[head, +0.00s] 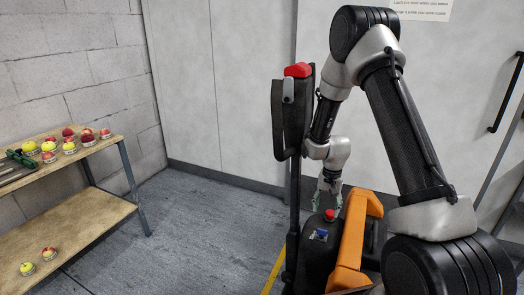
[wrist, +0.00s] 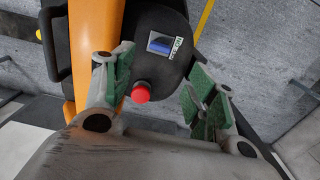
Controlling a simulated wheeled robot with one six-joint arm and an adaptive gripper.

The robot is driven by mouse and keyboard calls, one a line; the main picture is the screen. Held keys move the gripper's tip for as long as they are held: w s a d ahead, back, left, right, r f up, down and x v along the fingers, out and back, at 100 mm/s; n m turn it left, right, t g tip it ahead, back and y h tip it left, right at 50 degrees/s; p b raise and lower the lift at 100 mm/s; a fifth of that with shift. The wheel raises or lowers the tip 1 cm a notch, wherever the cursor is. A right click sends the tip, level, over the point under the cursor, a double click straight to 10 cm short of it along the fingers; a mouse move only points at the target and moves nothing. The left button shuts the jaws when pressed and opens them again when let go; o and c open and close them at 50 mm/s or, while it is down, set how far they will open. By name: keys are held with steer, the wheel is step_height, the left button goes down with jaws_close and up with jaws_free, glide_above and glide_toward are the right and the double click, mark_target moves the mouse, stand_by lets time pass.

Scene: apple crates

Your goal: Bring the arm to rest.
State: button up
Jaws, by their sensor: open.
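My gripper (head: 328,190) hangs at the end of my arm, pointing down over my own dark base, and is small in the head view. In the wrist view, my gripper (wrist: 160,85) has its two green-padded fingers spread wide apart, with nothing between them. Whether the fingers touch anything below is hard to tell, but a gap seems to show.
A wooden table (head: 95,148) at the left holds several red and yellow apples (head: 69,147) and a green-handled tool (head: 20,160). Its lower shelf (head: 85,228) holds two apples (head: 49,253). A grey door (head: 400,60) is behind my arm. The floor (head: 195,225) between is clear.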

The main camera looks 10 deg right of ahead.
steer(key=s+r+n+g, duration=0.2)
steer(key=s+n, duration=0.1)
steer(key=s, duration=0.4)
steer(key=s+r+n+t, duration=0.1)
steer(key=s+r+t, duration=0.1)
steer(key=s+r, duration=0.5)
steer(key=s+r+n+t, duration=0.1)
steer(key=s+r, duration=0.6)
steer(key=r, duration=0.8)
steer(key=s+r+n+t, duration=0.1)
steer(key=s+r+t, duration=0.2)
steer(key=s+r, duration=0.4)
steer(key=shift+s+r+n, duration=0.25)
steer(key=shift+r+n, duration=0.15)
steer(key=shift+r, duration=1.9)
steer(key=shift+a, duration=0.1)
